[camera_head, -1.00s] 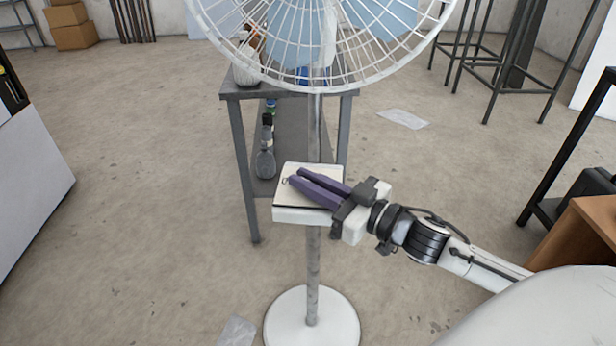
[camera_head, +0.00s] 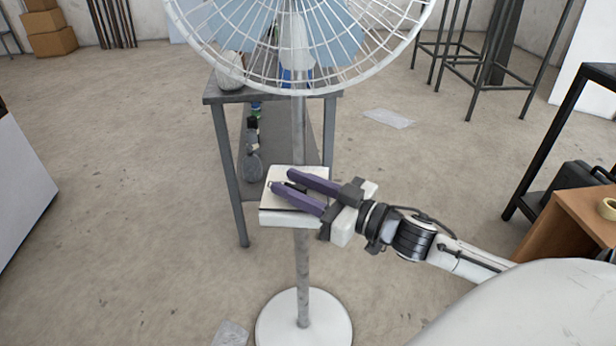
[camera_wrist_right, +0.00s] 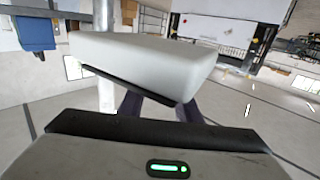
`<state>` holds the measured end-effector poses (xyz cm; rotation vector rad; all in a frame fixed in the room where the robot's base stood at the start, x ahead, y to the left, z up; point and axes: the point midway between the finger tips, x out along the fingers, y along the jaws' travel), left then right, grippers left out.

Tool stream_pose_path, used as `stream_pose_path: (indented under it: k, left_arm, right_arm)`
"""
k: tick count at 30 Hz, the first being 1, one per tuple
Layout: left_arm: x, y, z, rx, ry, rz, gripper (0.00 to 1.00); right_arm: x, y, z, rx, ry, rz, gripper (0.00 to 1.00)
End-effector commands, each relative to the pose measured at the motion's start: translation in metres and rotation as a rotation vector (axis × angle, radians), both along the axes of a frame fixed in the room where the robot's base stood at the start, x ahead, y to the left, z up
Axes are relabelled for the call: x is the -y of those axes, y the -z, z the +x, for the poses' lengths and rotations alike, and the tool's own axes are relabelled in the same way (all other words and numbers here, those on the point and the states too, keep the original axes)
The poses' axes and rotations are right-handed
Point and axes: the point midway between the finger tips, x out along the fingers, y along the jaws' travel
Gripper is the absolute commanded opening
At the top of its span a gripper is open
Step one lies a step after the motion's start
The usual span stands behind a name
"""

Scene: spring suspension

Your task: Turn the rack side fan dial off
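The white standing fan (camera_head: 303,318) has a round wire cage (camera_head: 300,40) at the top and a white control box (camera_head: 290,217) midway up its pole. My right gripper (camera_head: 281,180) reaches in from the right with its two purple fingers over the top face of the box. The fingers are spread apart. A small dark part (camera_head: 294,187) shows between them; it may be the dial, but its setting cannot be read. In the right wrist view the box (camera_wrist_right: 150,60) hides the fingertips, and no dial shows. My left gripper is out of view.
A grey metal table (camera_head: 228,95) with bottles on its lower shelf stands behind the pole. A brown wooden cabinet (camera_head: 565,225) and a black frame stand at the right. Open concrete floor lies left of the fan.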

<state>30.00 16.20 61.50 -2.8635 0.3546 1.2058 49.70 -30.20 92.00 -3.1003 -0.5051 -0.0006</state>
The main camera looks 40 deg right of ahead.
Motion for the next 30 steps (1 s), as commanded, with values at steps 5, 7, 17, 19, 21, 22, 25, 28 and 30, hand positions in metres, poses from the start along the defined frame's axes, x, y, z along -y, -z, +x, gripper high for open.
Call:
stream_pose_path:
  k: [5,7,17,19,21,22,25,28,30]
  left_arm:
    - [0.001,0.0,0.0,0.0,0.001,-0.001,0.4]
    - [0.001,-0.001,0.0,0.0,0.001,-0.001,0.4]
    - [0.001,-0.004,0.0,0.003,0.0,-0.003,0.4]
    - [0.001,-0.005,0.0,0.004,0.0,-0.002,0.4]
    - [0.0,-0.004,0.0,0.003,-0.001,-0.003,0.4]
    - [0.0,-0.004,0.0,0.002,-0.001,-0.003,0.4]
    - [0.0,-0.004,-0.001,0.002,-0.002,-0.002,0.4]
    - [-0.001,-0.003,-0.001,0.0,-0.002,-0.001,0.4]
    - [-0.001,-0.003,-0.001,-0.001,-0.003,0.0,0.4]
  right_arm:
    - [0.006,0.001,-0.018,-0.003,0.001,0.001,0.3]
    - [0.009,0.002,-0.029,-0.005,0.001,0.002,0.3]
    - [0.026,0.0,-0.078,-0.003,0.001,0.001,0.3]
    - [0.028,0.0,-0.085,-0.001,0.001,0.001,0.3]
    - [0.03,0.0,-0.09,0.0,0.0,0.0,0.3]
    - [0.031,0.0,-0.091,0.0,0.001,0.0,0.3]
    - [0.032,-0.001,-0.094,0.001,0.0,-0.001,0.3]
    - [0.032,-0.001,-0.095,0.002,0.0,0.0,0.3]
    - [0.032,-0.001,-0.095,0.002,0.0,0.0,0.3]
